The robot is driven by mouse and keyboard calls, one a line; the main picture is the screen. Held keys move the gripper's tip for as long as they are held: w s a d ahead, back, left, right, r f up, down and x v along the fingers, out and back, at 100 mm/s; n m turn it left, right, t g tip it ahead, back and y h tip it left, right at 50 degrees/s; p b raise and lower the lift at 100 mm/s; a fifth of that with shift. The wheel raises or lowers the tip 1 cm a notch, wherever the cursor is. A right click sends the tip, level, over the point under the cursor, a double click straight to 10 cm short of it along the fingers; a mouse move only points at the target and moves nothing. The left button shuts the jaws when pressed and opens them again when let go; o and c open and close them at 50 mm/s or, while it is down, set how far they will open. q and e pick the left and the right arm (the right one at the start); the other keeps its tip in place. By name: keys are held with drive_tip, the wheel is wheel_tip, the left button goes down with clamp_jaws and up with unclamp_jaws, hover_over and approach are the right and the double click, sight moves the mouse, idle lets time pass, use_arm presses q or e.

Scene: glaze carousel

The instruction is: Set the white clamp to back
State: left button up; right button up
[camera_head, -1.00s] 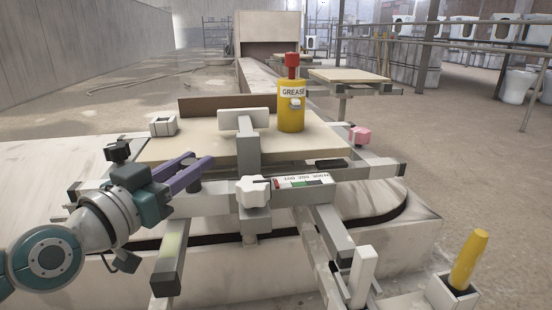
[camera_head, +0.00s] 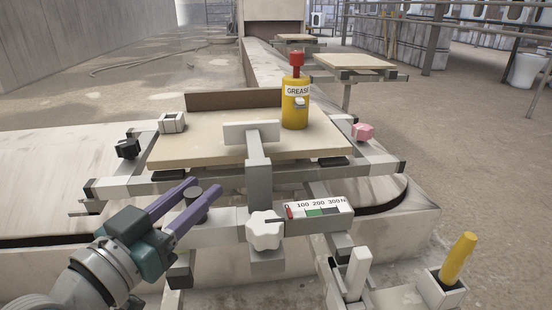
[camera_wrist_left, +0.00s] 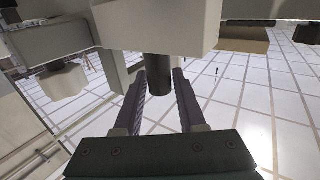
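A pale T-shaped clamp (camera_head: 252,132) stands upright at the front edge of the board, its wide plate at the top. A white star knob (camera_head: 264,230) sits on the front of its post; a pale knob also shows in the left wrist view (camera_wrist_left: 63,82). My left gripper (camera_head: 203,187) is open, its purple fingers apart. A dark round peg (camera_head: 193,194) stands between them, on the bar left of the post. In the left wrist view the dark peg (camera_wrist_left: 159,75) lies between the open fingers (camera_wrist_left: 159,80), with gaps visible. My right gripper is out of view.
A yellow grease can (camera_head: 295,108) and a white block (camera_head: 172,122) are on the board (camera_head: 190,150). A force scale (camera_head: 320,209) is right of the post. A white lever (camera_head: 358,272) and a yellow handle (camera_head: 459,257) stand at lower right.

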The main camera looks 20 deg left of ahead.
use_arm(q)
drive_tip(key=s+p, duration=0.1)
drive_tip(key=s, duration=0.4)
drive_tip(key=s+p, duration=0.2)
drive_tip(key=s, duration=0.3)
drive_tip(key=shift+a, duration=0.2)
drive_tip(key=shift+o, duration=0.5)
drive_tip(key=shift+w, duration=0.1)
